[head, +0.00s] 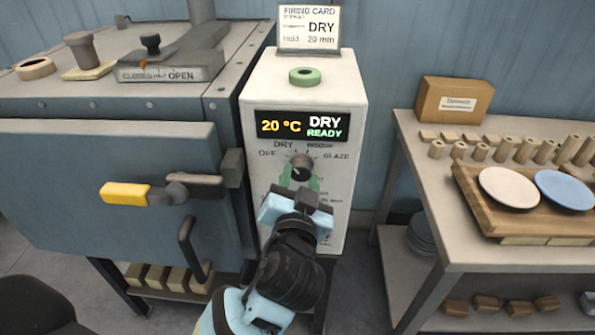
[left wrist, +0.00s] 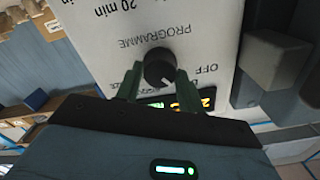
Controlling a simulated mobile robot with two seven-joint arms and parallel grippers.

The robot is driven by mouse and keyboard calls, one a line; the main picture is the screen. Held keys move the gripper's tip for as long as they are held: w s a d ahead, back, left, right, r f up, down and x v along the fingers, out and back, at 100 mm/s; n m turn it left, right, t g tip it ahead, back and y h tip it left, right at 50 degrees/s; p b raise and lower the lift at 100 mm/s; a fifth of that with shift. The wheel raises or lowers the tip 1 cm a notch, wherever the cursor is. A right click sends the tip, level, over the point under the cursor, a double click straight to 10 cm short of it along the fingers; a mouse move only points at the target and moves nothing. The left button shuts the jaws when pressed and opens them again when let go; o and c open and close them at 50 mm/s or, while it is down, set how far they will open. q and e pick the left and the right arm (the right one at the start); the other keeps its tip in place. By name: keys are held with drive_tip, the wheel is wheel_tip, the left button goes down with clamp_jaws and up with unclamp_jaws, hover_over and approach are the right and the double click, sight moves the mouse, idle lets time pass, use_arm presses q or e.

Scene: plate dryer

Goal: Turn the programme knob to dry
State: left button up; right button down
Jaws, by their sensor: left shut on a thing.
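The programme knob (head: 301,165) is a dark round knob on the front of the white control box (head: 265,90), with OFF, DRY, a partly legible mark and GLAZE printed around it. It also shows in the left wrist view (left wrist: 159,66), where the lettering is upside down. My left gripper (head: 300,179) has its green fingers on either side of the knob and is shut on it. The display (head: 303,125) reads 20 °C, DRY, READY. My right gripper is not in view.
A firing card (head: 308,27) reading DRY, hold 20 min, stands behind a green ring (head: 305,76) on the box. The grey kiln (head: 90,165) with a yellow-ended door handle (head: 125,193) stands left. A table (head: 440,200) with plates and wooden pieces stands right.

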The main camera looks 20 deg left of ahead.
use_arm(q)
drive_tip(key=shift+r+m+p, duration=0.15)
drive_tip(key=shift+m+p, duration=0.7)
drive_tip(key=shift+m, duration=0.25)
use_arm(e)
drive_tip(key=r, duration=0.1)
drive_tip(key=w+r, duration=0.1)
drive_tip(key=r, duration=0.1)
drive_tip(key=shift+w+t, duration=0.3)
use_arm(q)
drive_tip(key=shift+m, duration=0.3)
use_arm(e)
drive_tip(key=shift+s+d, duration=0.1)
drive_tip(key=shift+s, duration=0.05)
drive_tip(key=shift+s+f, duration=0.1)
use_arm(q)
drive_tip(key=o, duration=1)
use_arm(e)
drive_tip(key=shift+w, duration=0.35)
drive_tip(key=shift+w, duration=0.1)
